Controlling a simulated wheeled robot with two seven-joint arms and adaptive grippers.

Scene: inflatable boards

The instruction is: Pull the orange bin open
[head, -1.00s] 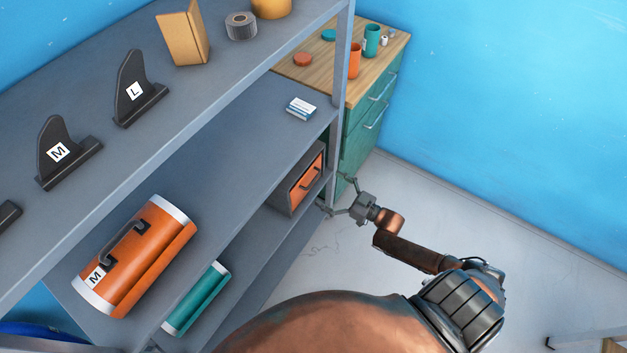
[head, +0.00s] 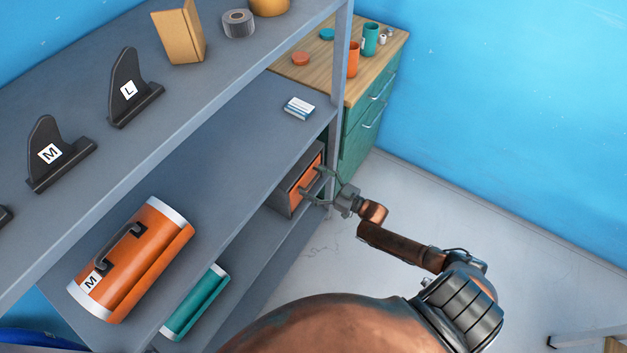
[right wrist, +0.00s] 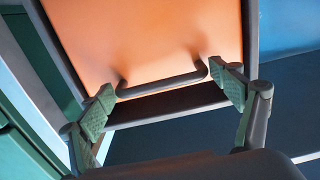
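The orange bin (head: 308,179) has an orange front and a grey casing and sits on a lower shelf at the right end of the rack. Its front fills the upper part of the right wrist view (right wrist: 150,40), with a dark bar handle (right wrist: 163,84) across it. My right gripper (head: 318,182) is open in front of the bin. In the right wrist view its two fingertips (right wrist: 165,96) stand apart, one near each end of the handle. I cannot tell whether they touch it. My left gripper is not in view.
The grey shelf rack (head: 200,150) holds an orange roll (head: 140,262), a teal roll (head: 196,303), fins and small items. Its upright post (head: 341,60) stands close to the bin. A green cabinet (head: 365,130) is behind.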

